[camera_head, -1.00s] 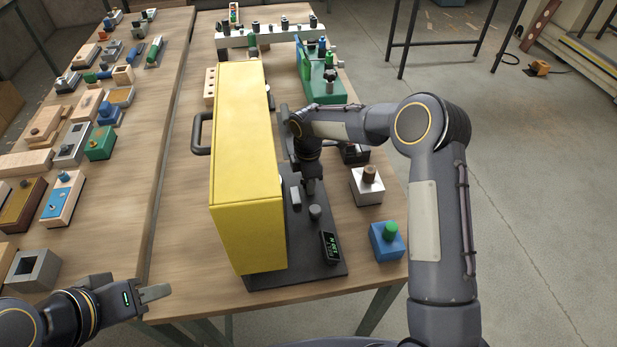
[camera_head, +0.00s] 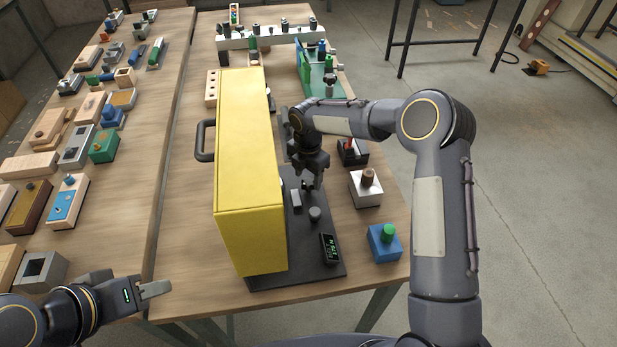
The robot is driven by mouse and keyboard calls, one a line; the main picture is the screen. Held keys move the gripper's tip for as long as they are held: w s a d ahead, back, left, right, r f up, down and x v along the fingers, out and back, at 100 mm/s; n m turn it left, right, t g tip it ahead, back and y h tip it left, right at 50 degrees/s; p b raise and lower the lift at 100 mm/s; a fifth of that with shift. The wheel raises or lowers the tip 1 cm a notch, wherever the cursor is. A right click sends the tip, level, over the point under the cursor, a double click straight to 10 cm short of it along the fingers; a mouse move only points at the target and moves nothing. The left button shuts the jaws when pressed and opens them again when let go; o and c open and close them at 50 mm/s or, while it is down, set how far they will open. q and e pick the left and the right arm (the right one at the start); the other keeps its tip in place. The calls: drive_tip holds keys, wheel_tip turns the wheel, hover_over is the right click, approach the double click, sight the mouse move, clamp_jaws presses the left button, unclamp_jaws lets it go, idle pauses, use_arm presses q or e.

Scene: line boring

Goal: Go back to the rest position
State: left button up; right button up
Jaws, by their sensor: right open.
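My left gripper (camera_head: 152,290) is at the lower left, in front of the gap between the two tables. Its fingers are seen edge-on, so I cannot tell whether it is open or shut. My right gripper (camera_head: 309,184) is open, pointing down above the dark base plate (camera_head: 318,264), just right of the yellow box-shaped cover (camera_head: 249,172). I see nothing held in it. The yellow cover has a black handle on its left side and stands on the dark plate, which carries a small display (camera_head: 330,248) and knobs.
Right of the plate stand a blue block with a green knob (camera_head: 384,243), a silver block (camera_head: 366,189) and a dark block (camera_head: 352,153). A green fixture (camera_head: 323,78) stands further back. The left table (camera_head: 150,190) holds many small blocks. Open floor lies to the right.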

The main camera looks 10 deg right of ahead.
wheel_tip(320, 180, up, 4)
drive_tip(key=shift+f+p, duration=0.15)
drive_tip(key=shift+p, duration=0.65)
use_arm(q)
wheel_tip(320, 180, up, 2)
drive_tip(key=shift+r, duration=0.1)
use_arm(e)
drive_tip(key=s+d+r+m+t+y+b, duration=0.1)
drive_tip(key=s+d+r+m, duration=0.4)
drive_tip(key=s+r+m, duration=0.25)
drive_tip(key=s+d+r+m+t+b, duration=0.1)
drive_tip(key=s+d+r+m, duration=0.45)
drive_tip(key=s+r, duration=0.3)
use_arm(q)
wheel_tip(320, 180, down, 4)
drive_tip(key=shift+r+b, duration=0.2)
drive_tip(key=shift+b, duration=0.65)
use_arm(e)
drive_tip(key=s+f+m+t+y, duration=0.1)
drive_tip(key=s+m, duration=0.6)
drive_tip(key=s, duration=0.2)
drive_tip(key=s+f+m+t+y, duration=0.1)
drive_tip(key=s+m+t, duration=0.1)
drive_tip(key=s+m, duration=0.5)
drive_tip(key=shift+s+a+f+t+y, duration=0.3)
drive_tip(key=shift+s+a+y, duration=0.1)
drive_tip(key=shift+s, duration=0.85)
